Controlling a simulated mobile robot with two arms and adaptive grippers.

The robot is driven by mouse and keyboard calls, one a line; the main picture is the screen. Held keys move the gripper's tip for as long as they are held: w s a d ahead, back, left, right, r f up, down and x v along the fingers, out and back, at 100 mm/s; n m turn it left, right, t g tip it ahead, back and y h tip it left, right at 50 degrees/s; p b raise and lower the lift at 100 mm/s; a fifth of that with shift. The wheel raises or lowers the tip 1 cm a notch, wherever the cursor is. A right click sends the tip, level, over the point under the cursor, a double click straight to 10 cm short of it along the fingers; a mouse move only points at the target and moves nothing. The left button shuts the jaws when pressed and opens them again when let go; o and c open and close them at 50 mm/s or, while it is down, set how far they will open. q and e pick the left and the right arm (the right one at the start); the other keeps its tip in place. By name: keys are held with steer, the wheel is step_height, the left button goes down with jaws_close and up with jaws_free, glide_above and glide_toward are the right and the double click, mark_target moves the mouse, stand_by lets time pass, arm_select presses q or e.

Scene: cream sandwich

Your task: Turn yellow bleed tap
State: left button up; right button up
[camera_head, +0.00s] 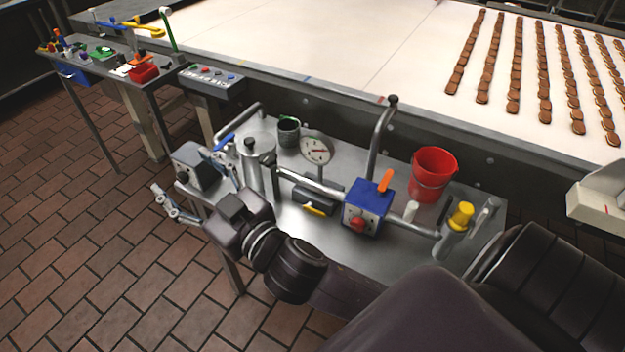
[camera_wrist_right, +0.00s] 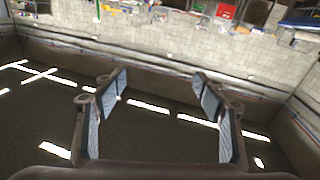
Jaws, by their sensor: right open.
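Two yellow parts show in the head view, and I cannot tell for sure which is the bleed tap. A yellow knob (camera_head: 461,215) tops a steel fitting at the right end of the steel table (camera_head: 290,245). A small yellow lever (camera_head: 314,210) sits low near the table's middle, left of a blue box. My right gripper (camera_head: 183,172) is open and empty at the table's left end, left of both yellow parts and apart from them. In the right wrist view its spread fingers (camera_wrist_right: 160,85) hold nothing. My left gripper is not in view.
A blue box (camera_head: 367,206) with an orange lever, a gauge (camera_head: 317,150), a red bucket (camera_head: 434,173), a dark cup (camera_head: 288,132) and a grey box (camera_head: 196,166) crowd the steel table. Upright pipes rise there. A conveyor (camera_head: 340,50) with biscuit rows runs behind.

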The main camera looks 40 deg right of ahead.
steer(key=s+a+r+n+g+y, duration=0.3)
steer(key=s+a+r+n+y, duration=0.1)
steer(key=a+r+n+y, duration=0.3)
steer(key=s+a+r+n+g+y, duration=0.3)
steer(key=s+a+r+n+y, duration=0.2)
steer(key=a+n+y, duration=0.4)
steer(key=s+a+f+n+g, duration=0.5)
steer(key=s+a+n+g, duration=0.15)
steer(key=g, duration=0.35)
steer(key=m+h, duration=0.4)
steer(key=h, duration=2)
glide_toward(314, 211)
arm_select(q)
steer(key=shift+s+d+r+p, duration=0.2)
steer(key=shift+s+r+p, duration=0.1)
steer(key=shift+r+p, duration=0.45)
arm_select(e)
steer(key=x, duration=0.8)
steer(key=shift+w, duration=0.1)
